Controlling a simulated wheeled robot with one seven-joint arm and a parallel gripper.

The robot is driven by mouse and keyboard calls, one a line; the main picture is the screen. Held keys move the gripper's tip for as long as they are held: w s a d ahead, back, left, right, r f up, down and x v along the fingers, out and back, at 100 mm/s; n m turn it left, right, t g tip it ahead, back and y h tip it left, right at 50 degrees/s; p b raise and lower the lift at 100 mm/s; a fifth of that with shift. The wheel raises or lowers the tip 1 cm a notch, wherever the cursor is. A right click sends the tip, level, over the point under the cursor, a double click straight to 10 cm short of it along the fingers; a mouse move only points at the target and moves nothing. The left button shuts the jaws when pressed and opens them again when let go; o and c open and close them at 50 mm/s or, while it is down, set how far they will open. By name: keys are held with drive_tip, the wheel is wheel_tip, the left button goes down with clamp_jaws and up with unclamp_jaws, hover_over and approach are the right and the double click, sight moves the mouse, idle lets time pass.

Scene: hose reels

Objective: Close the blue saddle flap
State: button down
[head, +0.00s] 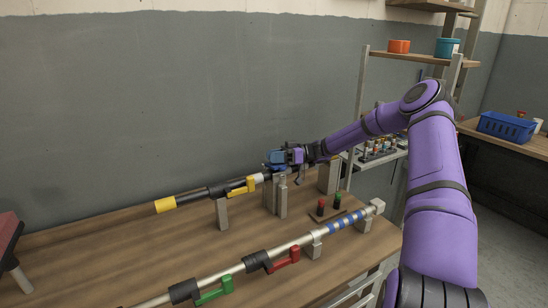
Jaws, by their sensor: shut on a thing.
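My gripper (279,157) is at the far right end of the rear pole, reached by my purple arm from the right. It is shut on the small blue saddle flap (271,160), which shows at the fingertips just above the pole. The flap is small here and partly hidden by the gripper, so its exact angle cannot be told. The rear pole (192,197) is black and silver with a yellow left end and rests on grey supports (282,197). A yellow flap (240,188) sits on this pole left of my gripper.
A front pole (225,273) carries a green flap (215,291) and a red flap (287,259). Red and green buttons (321,207) stand between the poles at right. A red object (8,240) is at the left edge. The wooden table (110,245) is clear at left.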

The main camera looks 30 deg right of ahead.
drive_tip(key=c, duration=0.8)
unclamp_jaws()
drive_tip(key=shift+d, duration=0.1)
drive_tip(key=v, duration=1)
drive_tip(key=shift+d+f, duration=0.1)
drive_tip(key=shift+d, duration=0.25)
drive_tip(key=shift+s, duration=0.1)
